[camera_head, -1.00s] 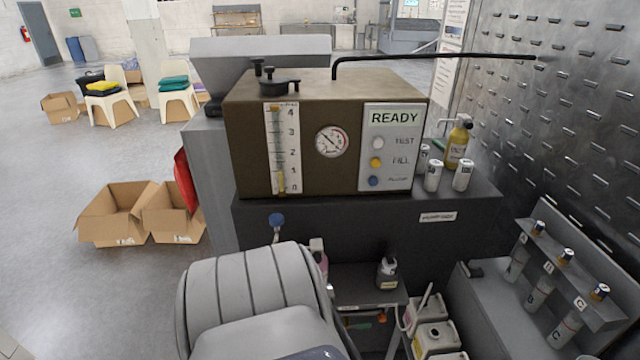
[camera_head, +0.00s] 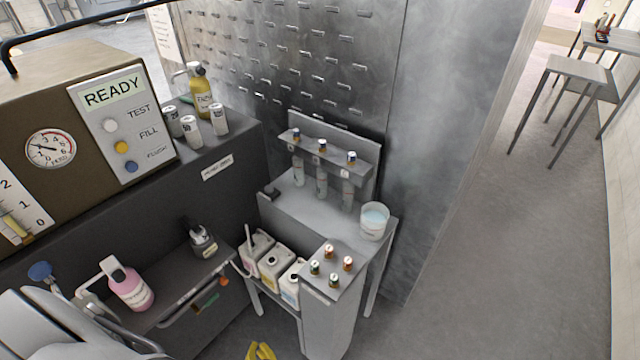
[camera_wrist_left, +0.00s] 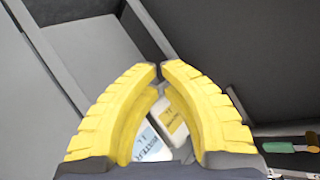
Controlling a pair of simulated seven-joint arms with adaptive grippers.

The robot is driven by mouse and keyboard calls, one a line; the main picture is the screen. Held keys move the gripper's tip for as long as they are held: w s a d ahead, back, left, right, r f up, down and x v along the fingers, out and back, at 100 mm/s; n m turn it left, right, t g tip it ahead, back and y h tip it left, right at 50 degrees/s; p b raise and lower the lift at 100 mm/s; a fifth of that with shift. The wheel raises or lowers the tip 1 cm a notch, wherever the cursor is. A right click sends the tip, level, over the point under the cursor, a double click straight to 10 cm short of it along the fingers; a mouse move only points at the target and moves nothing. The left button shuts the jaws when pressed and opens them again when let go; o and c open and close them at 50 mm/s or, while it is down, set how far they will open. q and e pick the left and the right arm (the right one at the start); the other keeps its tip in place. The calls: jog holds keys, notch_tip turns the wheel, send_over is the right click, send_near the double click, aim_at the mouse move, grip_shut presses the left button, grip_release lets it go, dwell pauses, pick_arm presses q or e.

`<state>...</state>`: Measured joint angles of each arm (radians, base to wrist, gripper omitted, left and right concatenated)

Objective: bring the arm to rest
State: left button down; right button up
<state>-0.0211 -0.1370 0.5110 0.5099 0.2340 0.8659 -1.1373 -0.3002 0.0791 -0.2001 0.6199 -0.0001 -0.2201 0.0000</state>
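My left gripper (camera_head: 260,350) shows as yellow fingertips at the bottom edge of the head view, in front of the shelf with the canisters. In the left wrist view its yellow curved fingers (camera_wrist_left: 159,70) come together with only a thin gap at the tips. Nothing is held between them. White jugs with labels (camera_wrist_left: 150,145) show behind and between the fingers, apart from them. My right gripper is not in view.
The brown machine (camera_head: 60,140) with a READY panel stands left. White jugs (camera_head: 273,268) sit under a metal bench. A white bucket (camera_head: 374,222) and several small capped vials (camera_head: 332,268) are on the bench side. Open floor (camera_head: 480,250) lies right.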

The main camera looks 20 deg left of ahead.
pick_arm(q)
jog(key=s+d+f+m+g+h, duration=0.2)
jog(key=s+d+f+h, duration=0.4)
jog(key=d+f+h, duration=0.4)
jog(key=s+f+m+g, duration=0.1)
jog(key=s+m+g, duration=0.1)
jog(key=s, duration=0.8)
jog(key=s+f+m+g+y, duration=0.1)
jog(key=s+m+g, duration=0.1)
jog(key=s, duration=0.9)
jog(key=shift+s+d+f+g, duration=0.2)
jog(key=shift+d+f+g, duration=0.15)
jog(key=shift+g, duration=0.35)
